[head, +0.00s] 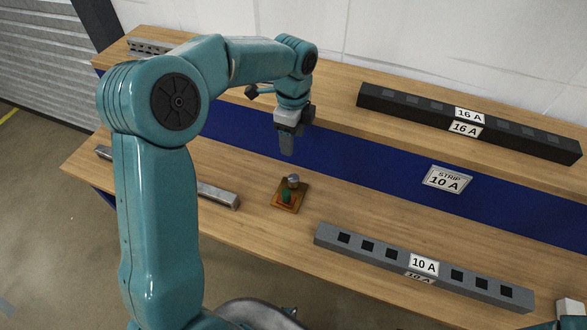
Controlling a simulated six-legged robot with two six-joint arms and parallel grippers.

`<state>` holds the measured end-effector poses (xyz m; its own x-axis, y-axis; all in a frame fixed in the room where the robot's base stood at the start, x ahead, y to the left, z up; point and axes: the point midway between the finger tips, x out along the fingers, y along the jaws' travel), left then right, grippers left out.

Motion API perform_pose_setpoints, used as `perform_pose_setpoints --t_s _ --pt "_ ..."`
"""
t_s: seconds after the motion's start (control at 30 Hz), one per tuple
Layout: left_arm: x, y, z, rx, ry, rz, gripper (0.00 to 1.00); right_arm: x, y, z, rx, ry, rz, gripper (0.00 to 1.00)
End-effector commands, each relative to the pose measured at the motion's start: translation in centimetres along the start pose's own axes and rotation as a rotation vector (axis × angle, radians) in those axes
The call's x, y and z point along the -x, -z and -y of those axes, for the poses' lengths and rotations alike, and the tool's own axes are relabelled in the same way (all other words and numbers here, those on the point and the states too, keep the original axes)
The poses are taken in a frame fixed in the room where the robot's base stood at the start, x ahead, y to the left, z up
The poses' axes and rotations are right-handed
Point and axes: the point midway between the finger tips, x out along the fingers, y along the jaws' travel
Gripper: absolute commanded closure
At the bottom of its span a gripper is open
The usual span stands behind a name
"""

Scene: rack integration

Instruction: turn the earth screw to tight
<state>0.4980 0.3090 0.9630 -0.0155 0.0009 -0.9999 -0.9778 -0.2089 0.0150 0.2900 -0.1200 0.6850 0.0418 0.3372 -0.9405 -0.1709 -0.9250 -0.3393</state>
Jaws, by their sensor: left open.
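The earth screw seems to be the small grey round piece (293,180) on a small brown board that lies on the wooden bench. The board (279,201) also bears a green part and a red-orange patch. My left gripper (287,152) points down just above and behind the board, apart from it. It is open, with nothing seen in it, though its fingers overlap in this view. Of my right arm only a small piece shows at the bottom right corner; its gripper is not in view.
A grey 10 A strip (385,251) lies at the front right, and a black 16 A strip (395,101) at the back right. A metal rail (217,194) lies left of the board.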

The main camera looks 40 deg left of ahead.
Motion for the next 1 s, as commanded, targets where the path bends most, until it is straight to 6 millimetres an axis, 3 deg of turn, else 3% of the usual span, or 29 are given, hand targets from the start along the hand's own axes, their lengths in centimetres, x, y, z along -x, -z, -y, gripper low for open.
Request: perform_pose_setpoints --t_s 0.2,0.3,0.43,0.53,0.73,1.0 --pt "0.1 -0.1 -0.1 0.765 -0.007 0.004 0.41 -0.7 0.0 -0.3 0.0 0.0 0.0 0.57" --pt "0.1 -0.2 0.0 1.062 -0.006 0.005 0.41 -1.2 0.0 -0.4 0.0 0.0 0.0 0.57" --pt "0.0 -0.1 0.1 1.331 -0.003 0.001 0.41 -1.9 0.0 -0.7 0.0 0.0 0.0 0.57" --pt "-0.6 0.0 0.3 1.382 0.008 -0.012 0.41 -3.2 0.1 -1.2 0.0 0.0 0.0 0.57" --pt "-2.2 0.1 0.3 1.376 0.007 -0.011 0.41 -3.2 0.1 -1.2 0.0 0.0 0.0 0.57" --pt "-8.5 0.1 0.3 1.374 0.005 -0.01 0.41 -3.5 0.1 -1.3 0.0 0.0 0.0 0.57"
